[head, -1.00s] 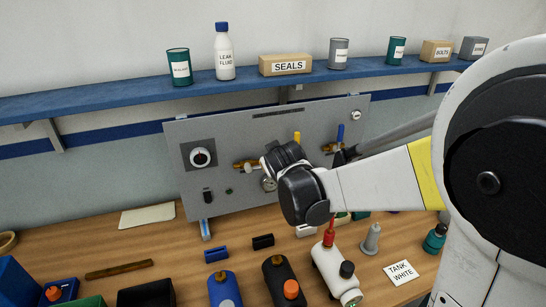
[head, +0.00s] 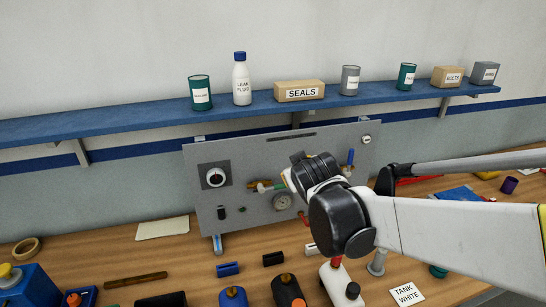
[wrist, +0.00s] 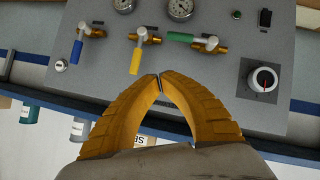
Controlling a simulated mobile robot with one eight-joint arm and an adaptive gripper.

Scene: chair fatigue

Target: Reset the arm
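In the wrist view my gripper (wrist: 159,78) has two orange ribbed fingers whose tips meet, with nothing visible between them. It points at the grey panel, which shows upside down there. My arm reaches in from the right in the head view, with its dark wrist in front of the panel (head: 225,155). Near the fingertips in the wrist view are valves with a yellow handle (wrist: 136,61), a blue handle (wrist: 77,51) and a green handle (wrist: 180,37). The yellow handle is just left of the tips, apparently apart from them.
A blue shelf (head: 120,125) above the panel holds a leak fluid bottle (head: 242,83), a seals box (head: 299,91) and several cans. The wooden bench (head: 190,262) below holds several tanks, a TANK WHITE card (head: 407,293) and small parts. The wall area above the shelf is clear.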

